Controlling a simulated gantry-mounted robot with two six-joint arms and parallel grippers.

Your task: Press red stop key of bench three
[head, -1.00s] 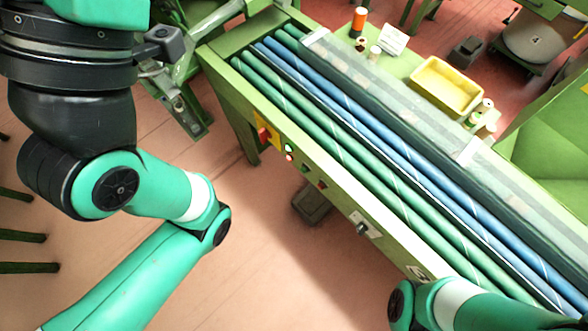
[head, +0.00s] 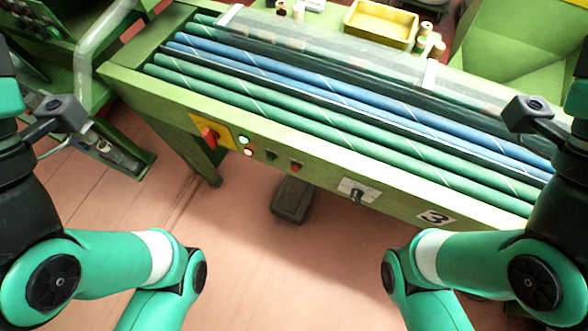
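The bench (head: 386,197) carries a plate with the number 3 (head: 436,217) on its front panel. A small red key (head: 296,167) sits on that panel, right of a dark green key (head: 271,156). To their left are a green lamp (head: 245,139) and a whitish lamp (head: 248,152). Farther left, a red rotary handle (head: 209,137) sits on a yellow plate (head: 222,126). Both my arms show at the sides of the head view, but neither gripper is in the picture. Nothing of mine covers the red key.
A black knob on a pale plate (head: 358,191) lies right of the keys. Green and blue rollers (head: 330,100) fill the bench top, with a yellow tray (head: 381,24) behind. A dark pedal-like box (head: 293,199) is on the floor below. The floor before the panel is open.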

